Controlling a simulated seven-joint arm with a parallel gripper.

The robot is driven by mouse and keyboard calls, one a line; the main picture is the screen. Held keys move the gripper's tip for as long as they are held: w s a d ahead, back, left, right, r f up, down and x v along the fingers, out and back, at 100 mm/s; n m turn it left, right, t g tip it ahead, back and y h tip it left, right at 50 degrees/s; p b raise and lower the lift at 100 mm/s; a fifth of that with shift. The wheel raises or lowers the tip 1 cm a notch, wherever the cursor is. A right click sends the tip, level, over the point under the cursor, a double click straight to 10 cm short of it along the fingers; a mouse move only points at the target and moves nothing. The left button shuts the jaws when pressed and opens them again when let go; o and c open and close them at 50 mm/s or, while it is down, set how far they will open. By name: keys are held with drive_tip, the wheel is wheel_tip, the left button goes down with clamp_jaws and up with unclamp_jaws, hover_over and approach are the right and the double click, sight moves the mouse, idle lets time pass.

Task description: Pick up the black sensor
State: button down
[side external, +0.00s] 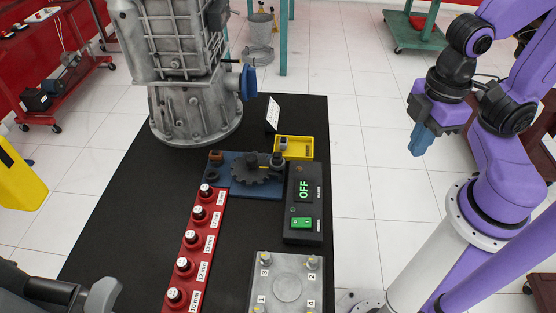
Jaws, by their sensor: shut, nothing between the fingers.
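A blue plate (262,190) on the black table carries a dark toothed gear (252,174). A small dark upright part (277,160) stands at the plate's right end and may be the black sensor; it is too small to be sure. Another dark piece (283,144) shows at the left end of a yellow bin (301,155), just behind the plate. My gripper (419,149) hangs to the right of the table, over the white floor. Its blue fingers point down, shut and empty, well apart from these parts.
A black box reading OFF (303,230) stands right of the plate. A red socket rail (195,240) and a metal plate with numbered bolts (288,264) lie nearer. A tall grey engine (188,70) stands at the back left. The table's left part is bare.

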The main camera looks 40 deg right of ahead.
idle(0.3)
drive_tip(key=c, duration=0.6)
unclamp_jaws()
drive_tip(key=m, duration=0.4)
hover_over(277, 154)
wheel_tip(277, 154, down, 2)
drive_tip(key=f, duration=1.1)
drive_tip(key=shift+s+f, duration=0.2)
drive_tip(key=shift+s, duration=0.1)
drive_tip(key=shift+w+f, duration=0.15)
drive_tip(key=shift+f, duration=1.45)
drive_tip(key=shift+w+f, duration=0.1)
drive_tip(key=shift+f, duration=1.45)
